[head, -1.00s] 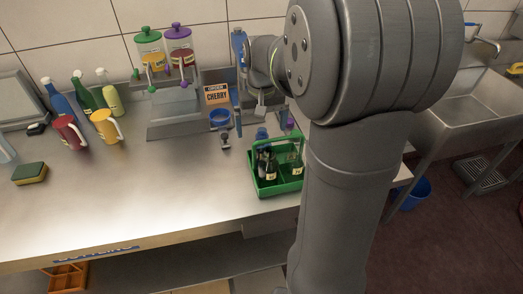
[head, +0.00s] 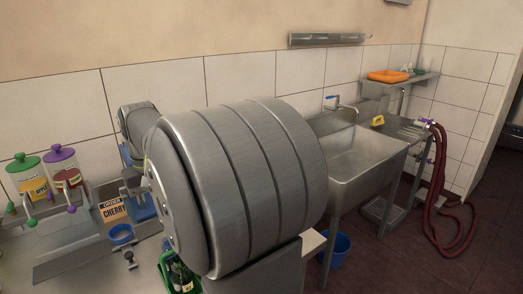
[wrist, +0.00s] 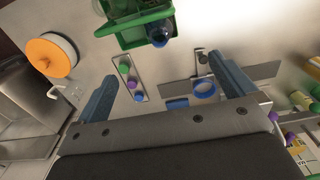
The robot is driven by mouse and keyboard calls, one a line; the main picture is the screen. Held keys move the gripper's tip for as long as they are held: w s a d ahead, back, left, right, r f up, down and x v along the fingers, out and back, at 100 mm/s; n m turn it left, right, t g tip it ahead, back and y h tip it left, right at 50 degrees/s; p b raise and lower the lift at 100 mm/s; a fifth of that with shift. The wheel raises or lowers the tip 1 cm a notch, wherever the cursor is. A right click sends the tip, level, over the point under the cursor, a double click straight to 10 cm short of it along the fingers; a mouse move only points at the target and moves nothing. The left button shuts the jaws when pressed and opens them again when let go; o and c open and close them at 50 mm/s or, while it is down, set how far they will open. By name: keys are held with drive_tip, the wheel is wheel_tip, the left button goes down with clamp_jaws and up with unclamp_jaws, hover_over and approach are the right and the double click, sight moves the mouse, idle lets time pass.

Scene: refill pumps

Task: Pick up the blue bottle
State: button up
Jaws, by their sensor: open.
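In the wrist view my gripper (wrist: 163,68) is open, with its two blue fingers apart and nothing between them. A green crate (wrist: 112,40) is beyond the fingertips at the top of that view, partly cut off. A dark blue rounded bottle top (wrist: 158,34) shows in the crate; the rest of that bottle is hidden. In the head view the green crate (head: 165,268) is mostly hidden behind my arm, and a dark bottle (head: 182,276) shows in it. I cannot tell whether either is the blue bottle of the task.
A narrow tray (wrist: 125,78) holds coloured caps. The sink (head: 360,158) is to the right, with a blue bucket (head: 336,248) on the floor.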

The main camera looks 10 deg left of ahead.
drive_tip(key=c, duration=1)
drive_tip(key=shift+o, duration=0.2)
wheel_tip(320, 180, up, 5)
wheel_tip(320, 180, down, 17)
drive_tip(key=shift+w+f, duration=0.1)
drive_tip(key=shift+f, duration=0.1)
